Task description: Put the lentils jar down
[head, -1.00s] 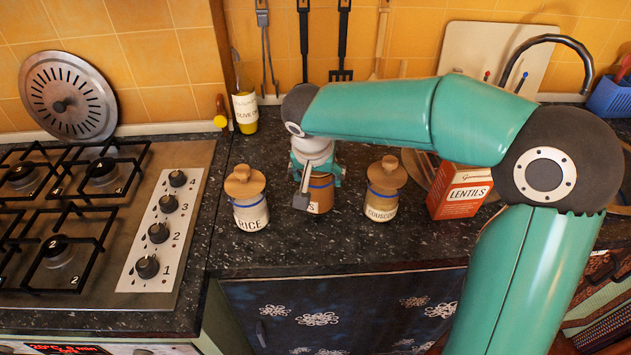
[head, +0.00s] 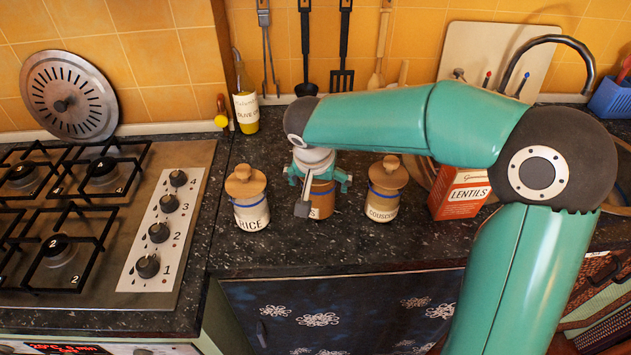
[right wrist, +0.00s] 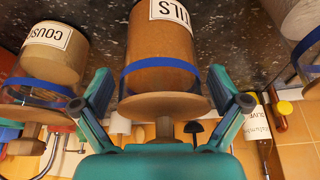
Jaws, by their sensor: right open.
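The lentils jar (head: 322,206) stands upright on the dark counter between the rice jar (head: 250,207) and the couscous jar (head: 383,200). In the right wrist view the lentils jar (right wrist: 160,45) appears upside down, with a brown body, blue band, wooden lid and a label partly cut off, ending in "ILS". My right gripper (head: 318,182) is over the jar's top and hides its lid in the head view. In the right wrist view my right gripper (right wrist: 160,82) is open, one finger on each side of the lid, with gaps beside the jar. My left gripper is not in view.
The red lentils box (head: 462,193) stands right of the couscous jar. A gas hob (head: 140,215) is on the left, an olive oil bottle (head: 246,112) behind. Utensils hang on the tiled wall. Counter in front of the jars is clear.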

